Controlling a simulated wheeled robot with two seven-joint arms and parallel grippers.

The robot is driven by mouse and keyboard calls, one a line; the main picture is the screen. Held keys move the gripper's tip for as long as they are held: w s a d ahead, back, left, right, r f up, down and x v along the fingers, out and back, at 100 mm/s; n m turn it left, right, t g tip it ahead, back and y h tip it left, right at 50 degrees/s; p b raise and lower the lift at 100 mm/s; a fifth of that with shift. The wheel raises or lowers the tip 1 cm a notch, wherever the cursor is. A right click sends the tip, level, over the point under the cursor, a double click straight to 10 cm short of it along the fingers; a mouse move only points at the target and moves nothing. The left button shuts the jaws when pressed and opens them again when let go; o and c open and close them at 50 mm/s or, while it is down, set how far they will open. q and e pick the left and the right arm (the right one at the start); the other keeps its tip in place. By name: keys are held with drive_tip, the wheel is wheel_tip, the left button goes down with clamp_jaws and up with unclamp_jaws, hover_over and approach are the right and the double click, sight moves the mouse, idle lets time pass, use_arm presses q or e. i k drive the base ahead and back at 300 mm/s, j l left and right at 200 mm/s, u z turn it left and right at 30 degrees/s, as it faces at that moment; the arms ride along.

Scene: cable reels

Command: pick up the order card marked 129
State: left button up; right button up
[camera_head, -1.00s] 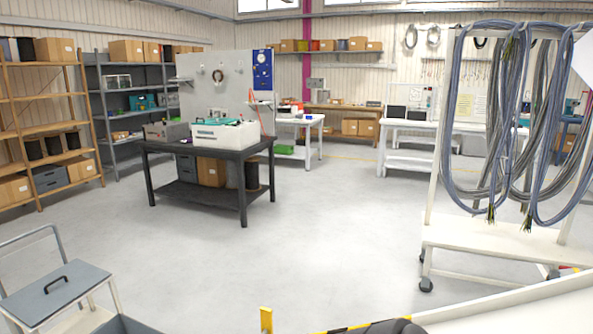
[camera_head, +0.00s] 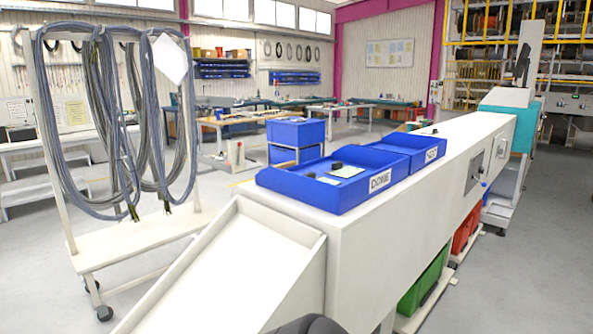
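A blue tray labelled DONE (camera_head: 268,183) sits on the long white bench. A pale card (camera_head: 347,171) lies in it with small dark items beside it; I cannot read any number on the card. A second blue tray (camera_head: 409,163) adjoins it on the right, its label too small to read surely; its floor is mostly hidden. A white sheet (camera_head: 170,59) hangs on the cable rack, with no legible marking. No card marked 129 can be made out. Neither of my grippers is in view.
The white bench (camera_head: 385,209) runs from the near middle to the back right, with a sloping white chute (camera_head: 215,275) at its near end. A wheeled rack (camera_head: 49,149) with hanging cables stands left. Green (camera_head: 424,282) and red bins (camera_head: 466,229) sit under the bench. Floor at right is clear.

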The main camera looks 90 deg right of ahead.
sight(339, 169)
drive_tip(key=z, duration=3.1)
